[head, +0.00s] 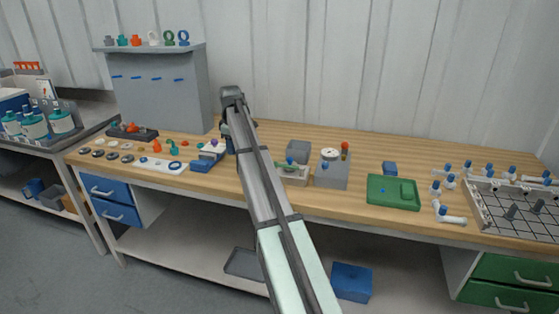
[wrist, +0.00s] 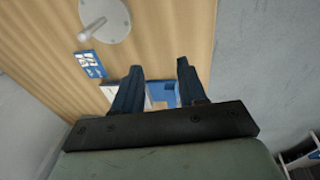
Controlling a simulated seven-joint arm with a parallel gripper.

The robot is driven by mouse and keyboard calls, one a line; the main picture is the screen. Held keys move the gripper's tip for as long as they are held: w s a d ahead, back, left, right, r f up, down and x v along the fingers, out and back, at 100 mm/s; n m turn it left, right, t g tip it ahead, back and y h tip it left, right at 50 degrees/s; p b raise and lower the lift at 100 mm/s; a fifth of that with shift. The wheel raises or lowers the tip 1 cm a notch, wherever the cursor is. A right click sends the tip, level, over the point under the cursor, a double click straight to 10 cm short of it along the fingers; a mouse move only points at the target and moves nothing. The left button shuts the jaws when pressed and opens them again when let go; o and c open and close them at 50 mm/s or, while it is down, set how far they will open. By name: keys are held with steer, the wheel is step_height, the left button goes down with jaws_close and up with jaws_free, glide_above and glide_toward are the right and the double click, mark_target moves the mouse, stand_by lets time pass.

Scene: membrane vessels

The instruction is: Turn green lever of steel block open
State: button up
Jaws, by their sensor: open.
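A small light-grey metallic block (head: 294,176) stands on the bench, right of my arm in the head view. Beyond the fingers lies a blue and white item (wrist: 162,96) on the bench. In the head view my arm mostly hides the gripper, which is left of the grey block and apart from it. The green part is not seen in the wrist view.
A taller grey block with a round gauge (head: 331,154) stands right of the small block, and a dark grey box (head: 298,151) behind it. A green tray (head: 393,192) lies further right. Left are a blue item (head: 207,160) and several small rings and fittings.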

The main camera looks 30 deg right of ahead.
step_height(320, 180, up, 8)
steer(key=f+g, duration=0.1)
steer(key=g, duration=0.1)
glide_above(280, 165)
steer(key=f, duration=1.3)
steer(key=shift+w+f, duration=0.1)
steer(key=shift+w, duration=0.1)
jaws_close()
